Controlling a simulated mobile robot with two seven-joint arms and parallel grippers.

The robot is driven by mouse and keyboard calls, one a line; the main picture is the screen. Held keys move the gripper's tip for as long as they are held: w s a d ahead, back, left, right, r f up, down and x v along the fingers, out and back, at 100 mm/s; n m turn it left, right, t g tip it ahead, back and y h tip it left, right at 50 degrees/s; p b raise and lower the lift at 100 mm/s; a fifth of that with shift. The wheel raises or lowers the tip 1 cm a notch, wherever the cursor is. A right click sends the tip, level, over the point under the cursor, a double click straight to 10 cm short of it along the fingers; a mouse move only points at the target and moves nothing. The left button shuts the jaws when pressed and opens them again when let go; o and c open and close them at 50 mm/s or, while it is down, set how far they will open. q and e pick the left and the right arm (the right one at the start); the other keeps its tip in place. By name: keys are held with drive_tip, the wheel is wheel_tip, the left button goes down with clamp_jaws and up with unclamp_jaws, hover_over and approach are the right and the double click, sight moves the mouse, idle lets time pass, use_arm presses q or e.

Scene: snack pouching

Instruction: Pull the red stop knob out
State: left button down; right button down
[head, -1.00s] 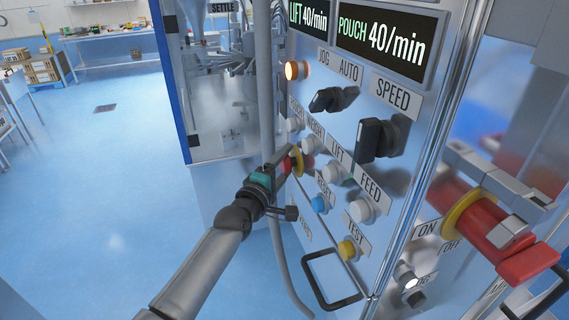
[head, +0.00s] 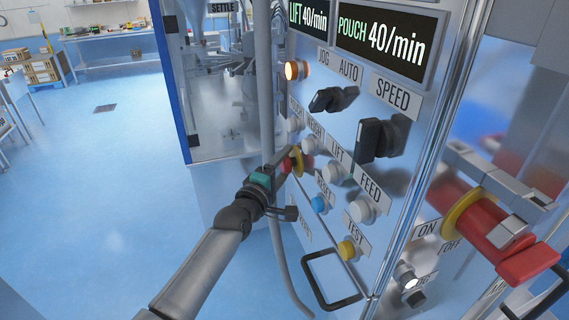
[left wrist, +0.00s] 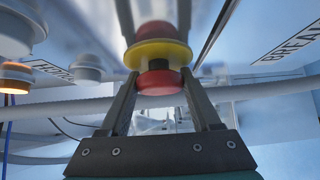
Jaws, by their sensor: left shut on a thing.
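The red stop knob (left wrist: 160,80) sits in front of a yellow collar (left wrist: 160,52) in the left wrist view, with a finger on each side of it. In the head view the knob (head: 286,163) shows small and partly hidden at the fingertips, beside its yellow collar (head: 297,161) on the metal panel. My left gripper (head: 284,160) is shut on the knob; its dark fingers also show in the left wrist view (left wrist: 160,88). My right gripper is not in view.
White buttons (head: 333,173), a blue button (head: 319,204) and a yellow button (head: 347,250) stand close to the right of my gripper. A grey hose (head: 266,90) runs down beside it. A large red switch handle (head: 490,238) juts out at right. Blue floor (head: 90,200) is clear at left.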

use_arm(q)
drive_tip(key=shift+s+a+f, duration=0.1)
drive_tip(key=shift+s+a, duration=0.1)
drive_tip(key=shift+a, duration=0.75)
drive_tip(key=c, duration=0.5)
unclamp_jaws()
drive_tip(key=shift+o, duration=1.4)
drive_tip(key=shift+s+a, duration=0.15)
drive_tip(key=shift+o, duration=0.5)
drive_tip(key=shift+d, duration=0.2)
drive_tip(key=v, duration=1.5)
